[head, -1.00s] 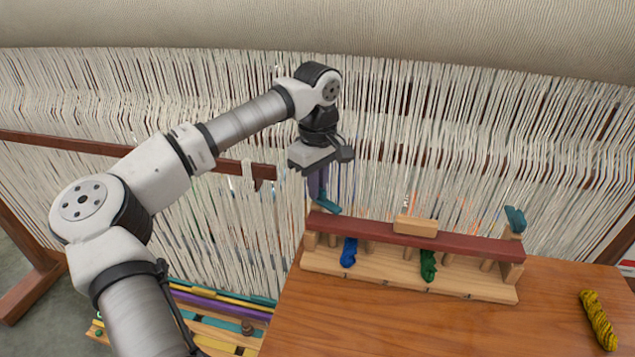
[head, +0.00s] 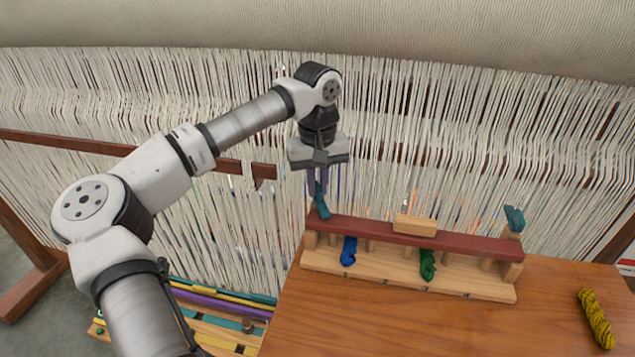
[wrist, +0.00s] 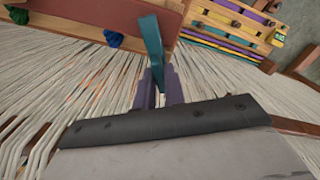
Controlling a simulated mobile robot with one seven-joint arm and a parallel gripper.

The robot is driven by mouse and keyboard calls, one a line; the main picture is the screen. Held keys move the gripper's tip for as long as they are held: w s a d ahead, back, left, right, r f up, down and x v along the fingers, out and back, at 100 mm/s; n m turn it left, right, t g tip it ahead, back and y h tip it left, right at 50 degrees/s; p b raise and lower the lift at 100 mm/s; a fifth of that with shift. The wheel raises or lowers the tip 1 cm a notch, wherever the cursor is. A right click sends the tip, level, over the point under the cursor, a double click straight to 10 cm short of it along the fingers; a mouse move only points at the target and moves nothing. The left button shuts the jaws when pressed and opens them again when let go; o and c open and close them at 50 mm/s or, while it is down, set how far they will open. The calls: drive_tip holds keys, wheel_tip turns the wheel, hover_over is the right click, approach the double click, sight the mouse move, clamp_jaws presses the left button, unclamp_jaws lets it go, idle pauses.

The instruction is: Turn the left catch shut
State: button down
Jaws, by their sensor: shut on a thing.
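The left catch (head: 322,206) is a teal piece at the left end of the dark red bar (head: 370,227) of a wooden rack. My gripper (head: 318,186) points down over that end with its purple fingers shut on the catch. In the wrist view the catch (wrist: 152,45) stands out from between the finger tips (wrist: 158,90) and reaches over the end of the red bar (wrist: 100,15). The right catch (head: 514,218), also teal, stands at the bar's right end, with nothing touching it.
A blue skein (head: 349,252) and a green skein (head: 427,265) hang in the rack, below a pale wooden block (head: 415,225) on the bar. A yellow skein (head: 596,318) lies at the table's right. Loom threads (head: 430,130) rise close behind. The table front (head: 400,325) is clear.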

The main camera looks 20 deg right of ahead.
sight(318, 186)
drive_tip(key=c, duration=1.5)
unclamp_jaws()
wheel_tip(318, 186, up, 14)
drive_tip(key=shift+f+b, duration=0.1)
drive_tip(key=shift+b, duration=0.65)
